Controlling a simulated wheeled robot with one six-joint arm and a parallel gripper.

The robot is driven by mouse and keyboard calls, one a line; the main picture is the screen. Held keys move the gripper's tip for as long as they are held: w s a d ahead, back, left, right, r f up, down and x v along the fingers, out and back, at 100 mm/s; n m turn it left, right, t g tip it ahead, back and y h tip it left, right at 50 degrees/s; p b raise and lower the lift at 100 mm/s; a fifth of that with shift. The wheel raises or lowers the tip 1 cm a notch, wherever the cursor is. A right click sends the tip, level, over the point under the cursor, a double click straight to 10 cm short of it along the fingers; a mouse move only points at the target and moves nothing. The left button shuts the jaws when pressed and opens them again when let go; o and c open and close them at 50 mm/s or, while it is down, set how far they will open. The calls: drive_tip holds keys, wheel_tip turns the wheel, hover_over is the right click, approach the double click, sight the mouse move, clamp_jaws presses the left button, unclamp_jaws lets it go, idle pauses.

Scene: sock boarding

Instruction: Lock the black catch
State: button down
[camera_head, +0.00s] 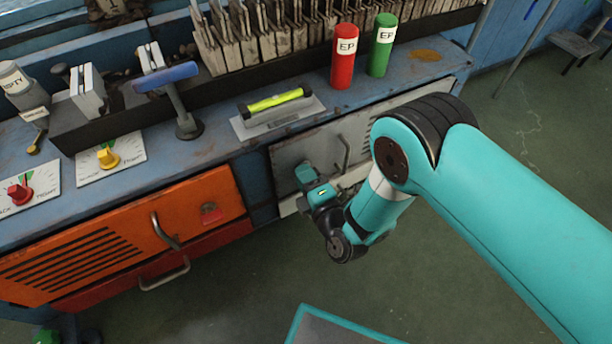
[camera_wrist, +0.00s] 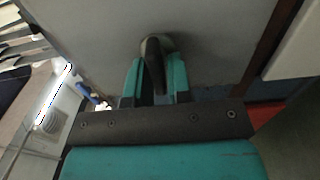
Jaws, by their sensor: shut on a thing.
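The black catch (camera_wrist: 153,47) is a dark rounded lever on a grey door panel in the wrist view. My gripper (camera_wrist: 156,76) is shut on it, with one turquoise finger on each side. In the head view my gripper (camera_head: 306,176) is at the front of the grey door (camera_head: 315,147), left of its bar handle (camera_head: 343,152). The catch is hidden behind my gripper there, and I cannot tell its exact angle.
An orange door (camera_head: 130,238) with a bar handle and a red drawer (camera_head: 120,277) are to the left. The bench top (camera_head: 225,150) above holds a level on a plate, a blue-handled lever, dial knobs, and red (camera_head: 343,62) and green (camera_head: 381,50) cylinders. Open floor lies in front.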

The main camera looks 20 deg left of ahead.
drive_tip(key=shift+s+a, duration=0.1)
drive_tip(key=c, duration=1.2)
unclamp_jaws()
drive_tip(key=p+v, duration=1.7)
drive_tip(key=shift+s, duration=0.15)
